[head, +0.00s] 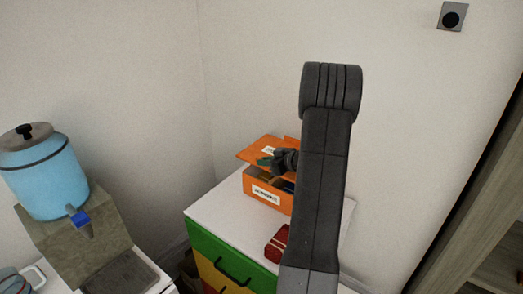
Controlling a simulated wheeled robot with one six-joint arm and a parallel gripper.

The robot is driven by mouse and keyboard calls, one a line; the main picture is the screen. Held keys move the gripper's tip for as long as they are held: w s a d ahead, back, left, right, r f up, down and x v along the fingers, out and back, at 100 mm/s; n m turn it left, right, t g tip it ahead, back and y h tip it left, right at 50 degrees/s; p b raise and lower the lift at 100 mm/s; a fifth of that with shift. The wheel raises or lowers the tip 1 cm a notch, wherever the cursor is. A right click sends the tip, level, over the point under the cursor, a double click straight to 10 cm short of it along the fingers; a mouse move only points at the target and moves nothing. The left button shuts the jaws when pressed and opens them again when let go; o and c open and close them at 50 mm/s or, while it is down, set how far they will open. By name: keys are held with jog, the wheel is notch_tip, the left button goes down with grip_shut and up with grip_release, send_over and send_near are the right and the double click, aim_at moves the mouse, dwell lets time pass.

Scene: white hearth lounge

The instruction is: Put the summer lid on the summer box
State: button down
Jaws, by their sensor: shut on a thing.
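The orange summer box (283,204) stands on the white top of a chest of drawers, with a white label on its front. Its top is partly uncovered, and dark contents show inside. The orange lid (251,153), with a small white label, is over the back left part of the box, slightly tilted. My gripper (272,161) is shut on the lid by a greenish part near its middle. My arm hides the right side of the box and part of the lid, so I cannot tell whether the lid touches the rim.
The chest of drawers (213,213) has green, yellow and red fronts. A red object (277,243) lies near its front edge, partly behind my arm. A blue dispenser (45,175) stands at left. Walls close off the back, and a wooden shelf (470,215) stands at right.

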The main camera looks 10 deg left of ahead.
jog(key=shift+s+f+b, duration=0.1)
jog(key=shift+f+b, duration=0.4)
jog(key=shift+b, duration=0.05)
jog(key=shift+f+b, duration=2.15)
jog(key=shift+f, duration=0.55)
jog(key=c, duration=1.5)
grip_release()
jog(key=b+v, duration=0.1)
jog(key=v, duration=1.3)
jog(key=shift+f, duration=0.1)
